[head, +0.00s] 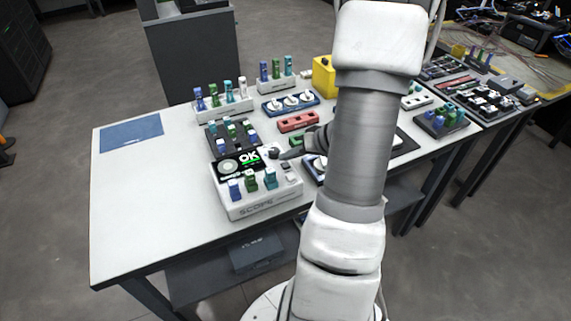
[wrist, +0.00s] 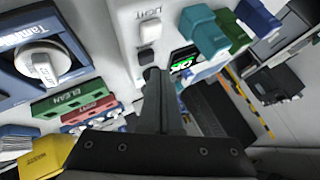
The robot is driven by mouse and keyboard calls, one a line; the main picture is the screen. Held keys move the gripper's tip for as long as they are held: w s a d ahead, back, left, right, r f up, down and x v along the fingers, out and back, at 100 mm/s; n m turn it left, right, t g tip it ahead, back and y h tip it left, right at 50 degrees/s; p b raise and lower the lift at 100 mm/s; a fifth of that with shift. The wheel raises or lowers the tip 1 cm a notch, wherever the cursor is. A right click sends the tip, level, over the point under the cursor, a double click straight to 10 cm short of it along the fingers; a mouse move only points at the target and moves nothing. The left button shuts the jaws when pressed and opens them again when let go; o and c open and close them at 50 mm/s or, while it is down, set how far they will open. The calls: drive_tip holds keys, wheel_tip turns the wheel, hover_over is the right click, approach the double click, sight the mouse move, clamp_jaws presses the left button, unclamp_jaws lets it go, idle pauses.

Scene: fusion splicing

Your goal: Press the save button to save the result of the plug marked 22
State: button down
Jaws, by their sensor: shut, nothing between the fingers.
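The white scope unit (head: 262,207) stands on the table, its screen (head: 240,162) showing "OK" in green; part of this screen also shows in the wrist view (wrist: 183,64). Blue, green and teal plugs (head: 252,183) stand along its front; no number 22 is legible. Beside the screen are a dark button (head: 286,166) and a pale button (head: 291,178). In the wrist view the pale button (wrist: 150,31) has small lettering beside it. My gripper (wrist: 152,73) is shut and empty, its tip at the dark button (wrist: 147,56). I cannot tell whether they touch. No save label is readable.
Behind the scope unit is a dark rack of plugs (head: 213,136). White plug holders (head: 222,110), a blue unit with white dials (head: 270,109), a red block (head: 297,122) and a yellow box (head: 323,83) stand nearby. The table's left side (head: 140,210) is clear except for a blue mat (head: 131,132).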

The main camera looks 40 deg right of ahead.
sight(288, 167)
drive_tip(key=shift+f+b, duration=0.9)
drive_tip(key=shift+b, duration=0.7)
idle(0.6)
drive_tip(key=shift+r, duration=0.9)
wheel_tip(288, 167, up, 5)
drive_tip(key=shift+r+p, duration=0.1)
drive_tip(key=shift+p, duration=1.15)
drive_tip(key=shift+a, duration=0.1)
